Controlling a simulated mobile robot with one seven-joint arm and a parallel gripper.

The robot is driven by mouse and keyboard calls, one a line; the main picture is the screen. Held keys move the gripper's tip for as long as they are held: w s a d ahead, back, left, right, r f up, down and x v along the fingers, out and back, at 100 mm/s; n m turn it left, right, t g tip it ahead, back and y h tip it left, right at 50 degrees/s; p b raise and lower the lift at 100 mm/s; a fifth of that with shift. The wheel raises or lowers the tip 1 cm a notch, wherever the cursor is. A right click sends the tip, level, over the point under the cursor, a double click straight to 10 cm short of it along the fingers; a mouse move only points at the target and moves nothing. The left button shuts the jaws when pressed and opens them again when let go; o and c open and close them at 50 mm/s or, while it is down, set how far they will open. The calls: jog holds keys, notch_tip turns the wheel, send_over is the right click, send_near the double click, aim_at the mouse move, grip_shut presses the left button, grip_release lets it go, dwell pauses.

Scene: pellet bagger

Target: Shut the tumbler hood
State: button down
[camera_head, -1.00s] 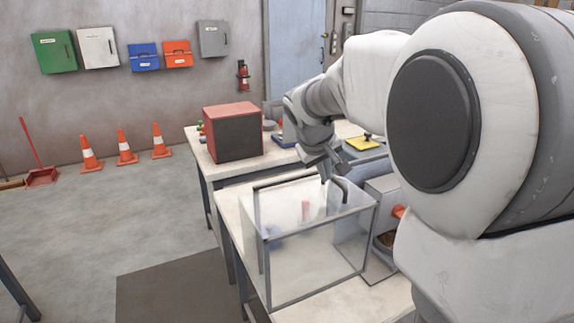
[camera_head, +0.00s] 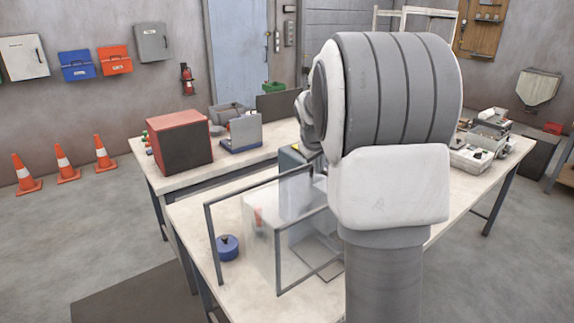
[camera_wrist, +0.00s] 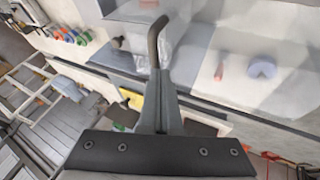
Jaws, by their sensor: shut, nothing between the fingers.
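The tumbler hood is a clear box with grey edge bars (camera_head: 279,262) on the near bench in the head view. My arm covers its right side, so I cannot tell how far it stands open. In the wrist view, my gripper (camera_wrist: 160,78) is shut and empty. A dark bent bar (camera_wrist: 156,42) lies at or just beyond its fingertips; I cannot tell if they touch. In the head view my gripper is hidden behind my own arm. A blue round part (camera_head: 228,247) sits at the hood's left; it also shows in the wrist view (camera_wrist: 262,68).
A red and black box (camera_head: 180,144) and a grey-blue device (camera_head: 243,132) stand on the bench behind. Trays of parts (camera_head: 475,152) lie at the right. Orange cones (camera_head: 65,165) stand by the wall.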

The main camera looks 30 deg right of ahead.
jog(key=w+d+p, duration=0.3)
jog(key=d+p, duration=0.2)
jog(key=d, duration=1.1)
jog(key=shift+w+f, duration=0.1)
jog(key=a+f+b+v, duration=0.1)
jog(key=a+b+v, duration=0.1)
jog(key=v, duration=1)
jog(key=shift+a+r, duration=0.2)
jog(key=shift+a, duration=0.25)
jog(key=shift+a, duration=0.1)
